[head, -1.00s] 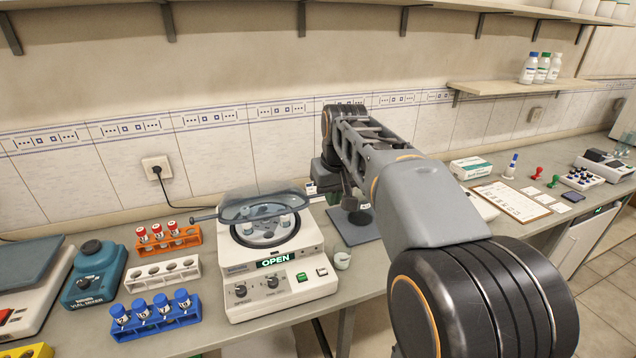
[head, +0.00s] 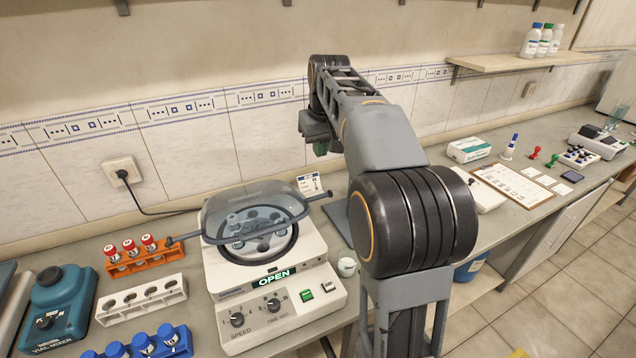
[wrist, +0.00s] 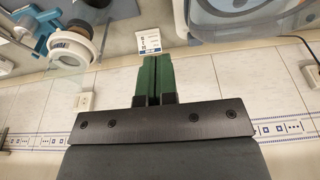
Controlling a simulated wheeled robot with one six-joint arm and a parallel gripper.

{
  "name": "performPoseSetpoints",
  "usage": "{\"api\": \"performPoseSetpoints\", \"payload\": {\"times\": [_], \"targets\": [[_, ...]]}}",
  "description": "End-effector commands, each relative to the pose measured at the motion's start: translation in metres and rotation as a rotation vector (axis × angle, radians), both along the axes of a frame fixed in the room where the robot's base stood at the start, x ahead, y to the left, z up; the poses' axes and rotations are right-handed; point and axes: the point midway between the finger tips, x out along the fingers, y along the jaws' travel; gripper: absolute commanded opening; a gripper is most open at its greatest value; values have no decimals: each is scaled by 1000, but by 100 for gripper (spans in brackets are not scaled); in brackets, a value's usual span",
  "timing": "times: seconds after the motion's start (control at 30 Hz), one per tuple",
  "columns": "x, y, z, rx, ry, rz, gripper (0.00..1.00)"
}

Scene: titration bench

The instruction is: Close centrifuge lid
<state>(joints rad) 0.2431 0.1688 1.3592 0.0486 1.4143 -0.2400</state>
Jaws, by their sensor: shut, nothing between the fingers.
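The white centrifuge (head: 232,306) stands on the bench left of my arm, its green display reading OPEN. Its clear, blue-grey rimmed lid (head: 290,190) is raised at a tilt over the rotor bowl, and the rotor shows through and below it. My gripper (head: 321,149) is above and behind the centrifuge's right side, near the wall and apart from the lid. In the wrist view its green fingers (wrist: 157,62) are together with nothing between them. Part of the lid (wrist: 219,15) shows at the wrist view's top right.
Orange (head: 138,262), white (head: 142,300) and blue (head: 150,350) tube racks stand left of the centrifuge, beside a blue vial mixer (head: 58,305). A small white cup (head: 347,267) is close at its right. A labelled card (head: 309,184) is behind the lid. A shelf (head: 520,63) hangs at right.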

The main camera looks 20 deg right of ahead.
Motion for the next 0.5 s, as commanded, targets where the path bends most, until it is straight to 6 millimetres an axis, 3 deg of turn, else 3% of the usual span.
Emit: {"api": "performPoseSetpoints", "payload": {"times": [0.4, 0.5], "targets": [[16, 3, -77, 1, 4, 5, 0], [7, 2, -87, 0, 2, 4, 0]]}}
